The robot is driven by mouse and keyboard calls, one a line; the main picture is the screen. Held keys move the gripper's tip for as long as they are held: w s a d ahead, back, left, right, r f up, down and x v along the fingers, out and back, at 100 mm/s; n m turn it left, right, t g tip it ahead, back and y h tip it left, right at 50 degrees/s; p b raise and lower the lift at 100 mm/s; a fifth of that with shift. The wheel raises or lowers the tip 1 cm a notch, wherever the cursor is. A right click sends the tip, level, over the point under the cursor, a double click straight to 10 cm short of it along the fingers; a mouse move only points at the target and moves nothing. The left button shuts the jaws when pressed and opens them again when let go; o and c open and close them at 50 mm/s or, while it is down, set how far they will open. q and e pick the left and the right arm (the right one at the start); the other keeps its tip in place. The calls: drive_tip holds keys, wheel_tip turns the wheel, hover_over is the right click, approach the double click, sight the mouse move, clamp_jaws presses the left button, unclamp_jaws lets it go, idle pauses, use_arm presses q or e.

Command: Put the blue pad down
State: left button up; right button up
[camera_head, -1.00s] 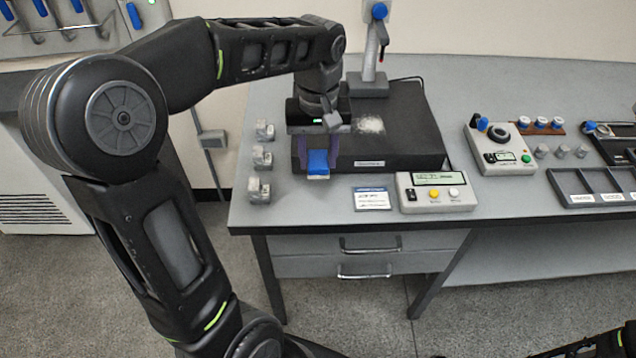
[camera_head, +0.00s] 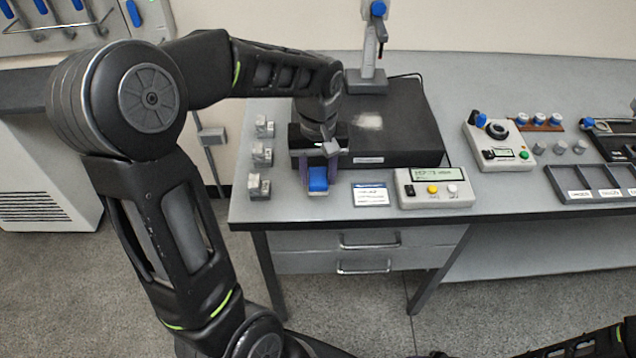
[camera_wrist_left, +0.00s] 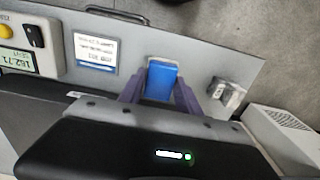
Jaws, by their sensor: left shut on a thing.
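The blue pad (camera_head: 318,179) is between the fingers of my left gripper (camera_head: 318,178), just in front of the black block on the grey table. In the left wrist view the blue pad (camera_wrist_left: 161,80) sits between the two purple fingers (camera_wrist_left: 160,92), which are shut on it. The pad is low over the table near its front edge; I cannot tell whether it touches the surface. My right gripper is not visible; only a dark piece of my other arm shows at the bottom right corner.
Several small grey metal fixtures (camera_head: 259,187) stand left of the pad. A white card (camera_head: 371,194) and a control box with display (camera_head: 433,188) lie to the right. The black block (camera_head: 405,140) with a gantry post (camera_head: 374,55) is behind. A divided tray (camera_head: 565,184) is further right.

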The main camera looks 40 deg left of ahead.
sight(318, 176)
use_arm(q)
drive_tip(key=shift+f, duration=1.85)
drive_tip(key=shift+f, duration=0.15)
drive_tip(key=o, duration=1.2)
wheel_tip(318, 176, up, 12)
drive_tip(key=shift+r, duration=0.2)
